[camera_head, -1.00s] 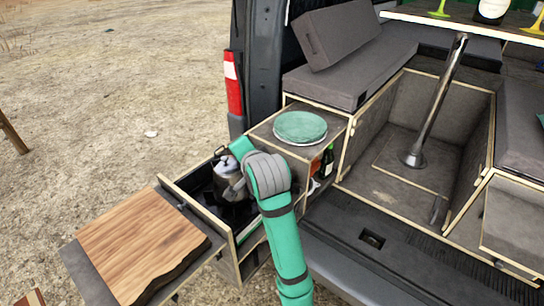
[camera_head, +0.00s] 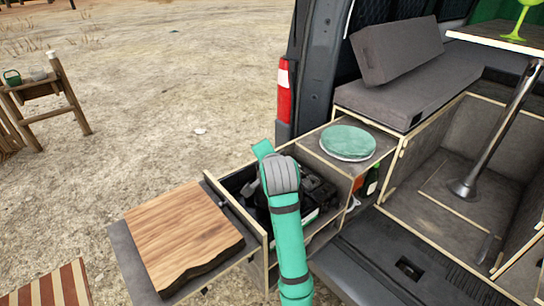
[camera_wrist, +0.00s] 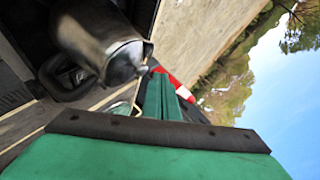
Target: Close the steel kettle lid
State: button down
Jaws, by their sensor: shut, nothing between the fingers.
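The steel kettle (camera_wrist: 88,35) shows at the upper left of the wrist view, tilted in the picture. Its rounded end with a small knob-like tip (camera_wrist: 140,68) lies close to my fingertips; I cannot tell how far the lid is open. My gripper (camera_wrist: 163,82) is shut and empty, its green fingers just right of the kettle. Contact between them is not clear. In the head view my arm hides most or all of the kettle, which stood in the open drawer (camera_head: 214,184).
A wooden board (camera_head: 185,232) lies left of the drawer. A green plate (camera_head: 348,142) sits on the cabinet top to the right, with a dark bottle (camera_head: 372,180) below. The van's red tail light (camera_head: 284,90) is behind. Open dirt ground lies to the left.

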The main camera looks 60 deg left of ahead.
jog(key=shift+s+a+f, duration=0.15)
jog(key=shift+a+f, duration=0.15)
dwell(0.6)
jog(key=r, duration=0.4)
jog(key=shift+w+a+r, duration=0.1)
jog(key=shift+w+r, duration=0.1)
jog(key=s+d+r, duration=0.3)
jog(key=s+r, duration=0.3)
jog(key=r, duration=0.1)
jog(key=shift+w+d, duration=0.15)
